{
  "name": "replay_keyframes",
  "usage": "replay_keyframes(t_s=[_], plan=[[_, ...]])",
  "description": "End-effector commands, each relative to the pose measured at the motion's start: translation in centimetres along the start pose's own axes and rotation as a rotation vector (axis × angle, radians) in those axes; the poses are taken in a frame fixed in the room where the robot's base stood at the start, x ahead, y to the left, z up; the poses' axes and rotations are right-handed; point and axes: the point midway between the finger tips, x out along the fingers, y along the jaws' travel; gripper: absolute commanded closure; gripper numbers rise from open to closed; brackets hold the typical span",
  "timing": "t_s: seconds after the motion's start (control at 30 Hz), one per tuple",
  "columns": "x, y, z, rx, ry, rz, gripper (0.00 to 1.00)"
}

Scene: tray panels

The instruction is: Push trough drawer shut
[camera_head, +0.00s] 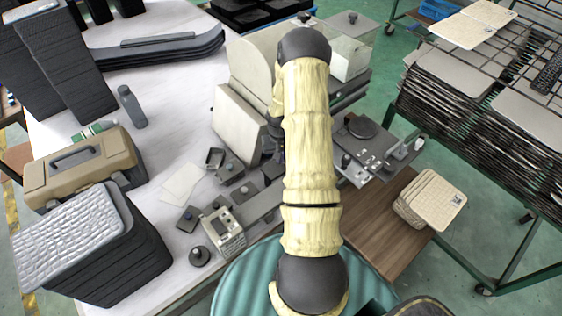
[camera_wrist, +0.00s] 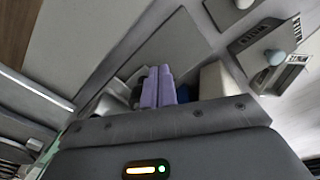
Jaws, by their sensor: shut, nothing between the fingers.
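A cream machine (camera_head: 251,68) stands on the white table in the head view. A cream box-like part (camera_head: 238,122) juts from its front; I cannot tell for sure whether this is the trough drawer. My arm covers part of the machine's front and hides my gripper's fingertips there. In the wrist view my gripper (camera_wrist: 158,86) shows two purple fingers pressed together with nothing between them. Beyond them is a flat grey panel (camera_wrist: 178,42), with a pale block (camera_wrist: 216,80) to the right. I cannot tell whether the fingers touch anything.
A tan toolbox (camera_head: 80,170) and a stack of dark trays with a pale textured top (camera_head: 68,238) stand at the left. A small control box (camera_head: 222,230) is near the table's front. A rack of panels (camera_head: 485,80) stands at the right, with green floor between.

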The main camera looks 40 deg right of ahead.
Motion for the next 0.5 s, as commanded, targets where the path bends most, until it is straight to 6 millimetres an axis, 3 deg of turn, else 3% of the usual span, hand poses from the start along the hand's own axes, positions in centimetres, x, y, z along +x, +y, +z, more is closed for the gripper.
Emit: replay_keyframes(t_s=[0.5], plan=[[0.0,-1.0,0.6,0.000,0.001,0.000,1.00]])
